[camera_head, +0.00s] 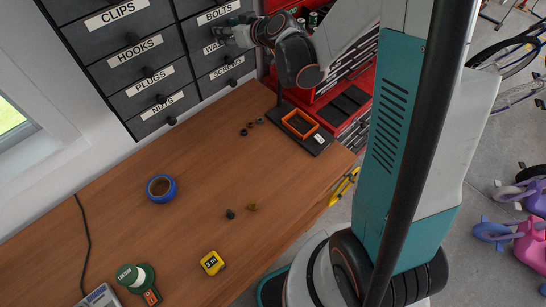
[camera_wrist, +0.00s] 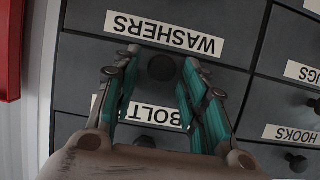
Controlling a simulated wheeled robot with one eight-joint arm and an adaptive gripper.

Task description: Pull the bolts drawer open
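The bolts drawer (camera_head: 205,20) is a dark grey drawer with a white BOLTS label, at the top of the head view. It looks shut, flush with its neighbours. The wrist view is upside down; there the bolts drawer (camera_wrist: 80,75) has its label partly hidden behind my fingers. Its dark round knob (camera_wrist: 161,68) lies between my fingertips, with a visible gap on each side. My gripper (camera_wrist: 160,62) is open and empty, facing the drawer front. In the head view my gripper (camera_head: 232,34) is at the cabinet front, hiding the bolts knob and part of the WASHERS label.
The washers drawer (camera_wrist: 235,25) adjoins the bolts drawer. A red tool chest (camera_head: 335,95) stands to the right of the cabinet. The wooden workbench (camera_head: 130,225) below holds blue tape (camera_head: 161,188), a tape measure (camera_head: 212,263) and an orange-rimmed tray (camera_head: 300,124).

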